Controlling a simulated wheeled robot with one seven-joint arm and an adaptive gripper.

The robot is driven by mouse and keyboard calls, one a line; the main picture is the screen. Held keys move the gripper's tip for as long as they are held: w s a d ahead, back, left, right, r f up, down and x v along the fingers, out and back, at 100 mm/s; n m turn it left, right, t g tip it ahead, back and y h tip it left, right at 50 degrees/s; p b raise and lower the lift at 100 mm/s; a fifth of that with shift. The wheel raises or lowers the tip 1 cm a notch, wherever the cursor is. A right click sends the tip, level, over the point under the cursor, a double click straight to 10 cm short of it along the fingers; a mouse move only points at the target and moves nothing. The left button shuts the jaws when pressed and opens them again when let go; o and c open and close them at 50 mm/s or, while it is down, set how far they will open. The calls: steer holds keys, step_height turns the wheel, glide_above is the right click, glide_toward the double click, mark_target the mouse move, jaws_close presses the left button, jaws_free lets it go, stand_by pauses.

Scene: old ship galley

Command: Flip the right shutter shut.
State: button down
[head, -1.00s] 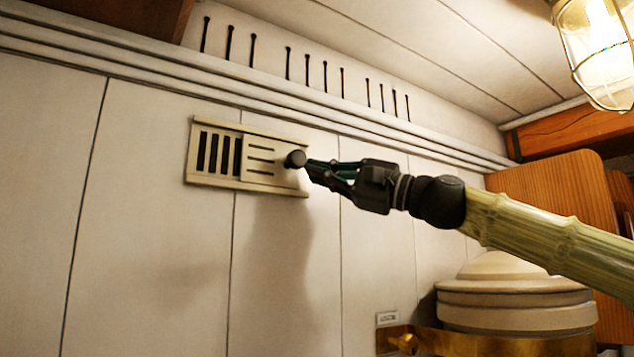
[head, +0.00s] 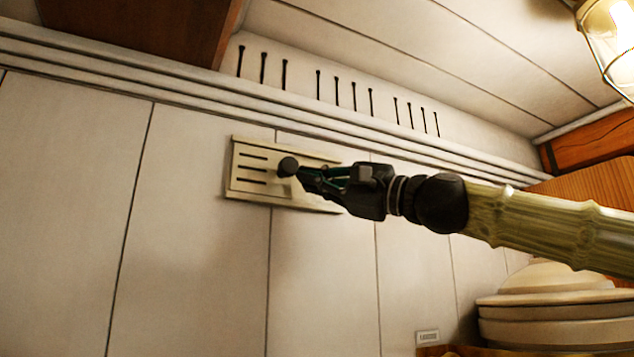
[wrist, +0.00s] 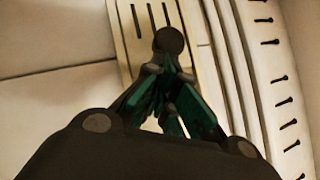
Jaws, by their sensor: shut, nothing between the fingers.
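The shutter is a cream sliding plate (head: 252,170) with several thin horizontal slits, set in a pale vent frame (head: 275,201) on the wall. The plate sits at the frame's left end and no dark vertical openings show there. A round dark knob (head: 288,166) stands at the plate's right side; it also shows in the wrist view (wrist: 169,40). My gripper (head: 304,174) is shut and empty, its fingertips right at the knob from the right. Whether they touch it is unclear. My gripper hides part of the frame's right half.
A row of dark wall slots (head: 338,92) runs above the pipe-like mouldings (head: 180,88). A caged lamp (head: 610,40) hangs at upper right, with a wooden cabinet (head: 595,183) and a round cream vessel (head: 550,305) below. The wall left of the vent is clear.

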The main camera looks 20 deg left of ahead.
steer(key=w+b+v, duration=0.1)
steer(key=b+v, duration=0.1)
steer(key=v, duration=0.4)
steer(key=w+b+v, duration=0.1)
steer(key=b+v, duration=0.2)
steer(key=v, duration=0.4)
steer(key=shift+w+f+b, duration=0.3)
steer(key=shift+f+b, duration=0.05)
steer(key=shift+f, duration=0.05)
steer(key=shift+w, duration=0.1)
